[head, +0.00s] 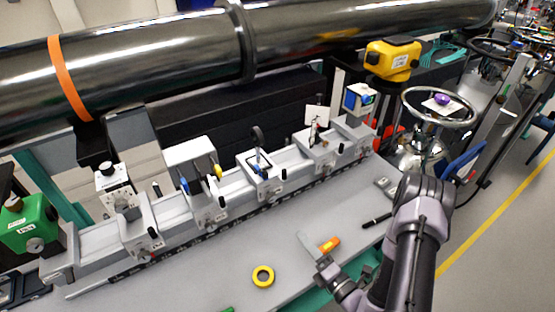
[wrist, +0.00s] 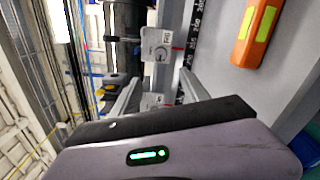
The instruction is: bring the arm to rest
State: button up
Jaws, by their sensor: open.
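My arm comes in from the lower right of the head view, bent, with its wrist low over the front of the grey bench (head: 237,268). My gripper (head: 322,262) is at the end of it, close to an orange tool (head: 330,245) on the bench. In the wrist view my gripper (wrist: 157,88) shows two grey fingers standing apart, with nothing seen between them. The orange tool, with yellow-green patches, also shows in the wrist view (wrist: 258,33), off to the side of the fingers. I cannot tell the exact gap between gripper and bench.
A rail with several instrument carriages (head: 205,210) runs along the bench behind the gripper. A yellow tape roll (head: 263,276) and a black pen (head: 377,220) lie on the bench. A large dark pipe (head: 150,58) crosses above. A handwheel (head: 438,107) stands beyond the right end.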

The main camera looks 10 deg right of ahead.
jog(key=s+a+r+n+g+y+b, duration=0.1)
jog(key=s+a+r+n+g+y, duration=0.2)
jog(key=a+r+n+g+y, duration=0.6)
jog(key=s+a+r+n+g+y+b, duration=0.25)
jog(key=a+r+n+g, duration=0.4)
jog(key=n, duration=0.65)
jog(key=s+r+n+g+h+b, duration=0.2)
jog(key=s+n+g+h, duration=0.1)
jog(key=s+n+h, duration=0.85)
jog(key=w+d+r+n+t+h, duration=0.1)
jog(key=d+r+n+t+h, duration=0.2)
jog(key=d+r+n+t, duration=0.2)
jog(key=d+n+t, duration=0.1)
jog(key=n+t, duration=0.1)
jog(key=n, duration=0.1)
jog(key=shift+n+h+b, duration=0.3)
jog(key=shift+n+b, duration=0.05)
jog(key=shift+b, duration=0.05)
